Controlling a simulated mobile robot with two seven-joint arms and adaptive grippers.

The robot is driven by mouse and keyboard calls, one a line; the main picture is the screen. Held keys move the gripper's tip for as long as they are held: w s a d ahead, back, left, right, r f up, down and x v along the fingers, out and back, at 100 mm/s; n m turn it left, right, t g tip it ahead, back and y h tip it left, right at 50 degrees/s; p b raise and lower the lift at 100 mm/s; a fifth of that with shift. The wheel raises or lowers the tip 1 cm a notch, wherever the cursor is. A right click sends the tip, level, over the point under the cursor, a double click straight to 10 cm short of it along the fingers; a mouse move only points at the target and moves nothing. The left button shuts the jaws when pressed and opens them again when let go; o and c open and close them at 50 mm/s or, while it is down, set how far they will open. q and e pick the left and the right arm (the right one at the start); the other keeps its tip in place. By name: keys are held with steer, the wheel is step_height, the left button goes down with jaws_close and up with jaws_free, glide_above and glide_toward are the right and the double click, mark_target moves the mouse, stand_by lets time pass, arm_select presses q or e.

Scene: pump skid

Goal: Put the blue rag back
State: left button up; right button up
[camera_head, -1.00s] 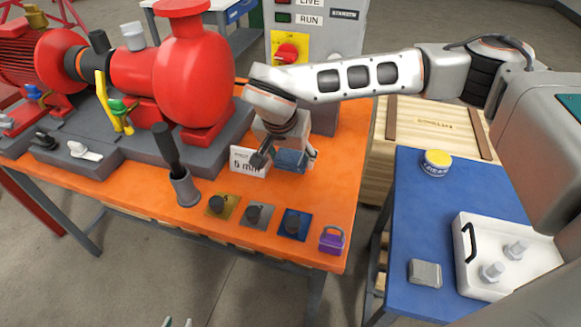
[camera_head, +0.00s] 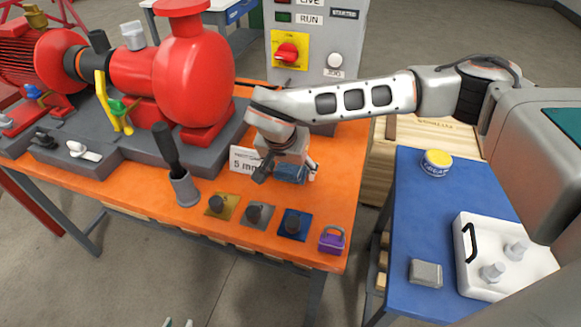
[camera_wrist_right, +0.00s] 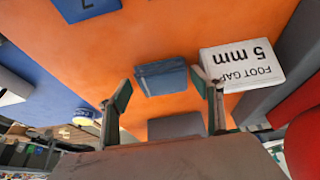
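The blue rag (camera_head: 291,174) is a small folded block at the orange bench, right of the white foot-gap sign. In the right wrist view the rag (camera_wrist_right: 162,77) lies between and just past my fingertips, with a small gap on each side. My right gripper (camera_head: 284,172) points down at it, and its fingers (camera_wrist_right: 162,92) are spread. Part of the rag is hidden behind the gripper in the head view. Of my left gripper (camera_head: 178,323) only the tips show at the bottom edge, away from the bench.
The foot-gap sign (camera_head: 243,160) stands close left of the right gripper. A black-handled tool in a grey cup (camera_head: 184,188), several coloured plates and a purple padlock (camera_head: 331,240) line the front. The blue side table (camera_head: 405,220) holds a tin (camera_head: 436,164), a grey block and a white tray.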

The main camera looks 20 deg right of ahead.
steer(key=v, duration=1.2)
steer(key=shift+r, duration=0.2)
steer(key=shift+d, duration=0.1)
